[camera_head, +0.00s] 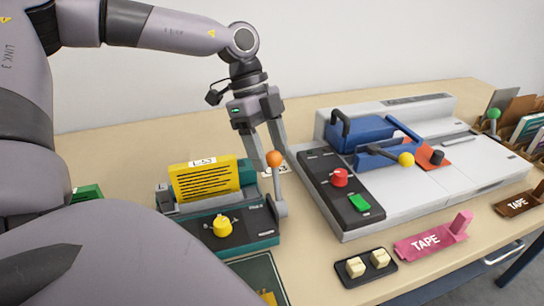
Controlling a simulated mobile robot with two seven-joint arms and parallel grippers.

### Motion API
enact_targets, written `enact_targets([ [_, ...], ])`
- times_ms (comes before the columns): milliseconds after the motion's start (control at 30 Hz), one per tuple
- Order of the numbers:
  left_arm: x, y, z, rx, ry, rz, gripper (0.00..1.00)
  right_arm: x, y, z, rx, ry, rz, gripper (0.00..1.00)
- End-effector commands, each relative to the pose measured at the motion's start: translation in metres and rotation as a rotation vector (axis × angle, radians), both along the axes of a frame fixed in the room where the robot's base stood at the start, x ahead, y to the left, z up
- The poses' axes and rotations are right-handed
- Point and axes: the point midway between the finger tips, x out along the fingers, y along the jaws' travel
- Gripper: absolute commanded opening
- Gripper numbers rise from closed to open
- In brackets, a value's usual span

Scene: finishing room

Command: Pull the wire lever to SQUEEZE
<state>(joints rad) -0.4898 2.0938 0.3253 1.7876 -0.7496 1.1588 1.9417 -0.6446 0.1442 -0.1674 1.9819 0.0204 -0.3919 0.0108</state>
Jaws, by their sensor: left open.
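The wire lever (279,186) is a grey arm with an orange ball knob (274,158), standing nearly upright at the right side of a teal and black binding machine (248,229). My left gripper (271,152) is open and points down, with its fingers on either side of the orange knob. I cannot tell whether a finger touches it. A yellow printed block (203,180) stands upright at the back of the machine, and a yellow knob (222,226) sits on its front panel. No SQUEEZE marking is readable. My right gripper is not in view.
A larger grey-white machine (405,199) with a blue clamp (361,133), red knob (340,177), green switch (360,203) and yellow-ball lever (406,159) stands close at right. A black tray (365,268) and pink tape holder (432,239) lie in front. My arm hides the lower left.

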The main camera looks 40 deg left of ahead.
Motion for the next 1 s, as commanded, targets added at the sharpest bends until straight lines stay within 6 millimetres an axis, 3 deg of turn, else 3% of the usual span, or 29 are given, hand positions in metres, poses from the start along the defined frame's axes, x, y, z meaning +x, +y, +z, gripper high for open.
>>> enact_targets([
  [200, 0.000, -0.007, -0.017, 0.000, 0.000, 0.001, 0.60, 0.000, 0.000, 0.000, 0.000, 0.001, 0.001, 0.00],
  [500, 0.000, -0.008, -0.018, 0.000, -0.002, 0.001, 0.60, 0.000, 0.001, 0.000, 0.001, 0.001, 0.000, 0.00],
  [700, 0.000, -0.008, -0.018, 0.000, -0.001, 0.002, 0.00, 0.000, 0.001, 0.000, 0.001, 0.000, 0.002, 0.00],
  [1000, 0.000, -0.005, -0.018, 0.006, -0.005, 0.002, 0.00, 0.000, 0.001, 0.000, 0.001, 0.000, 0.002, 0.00],
])
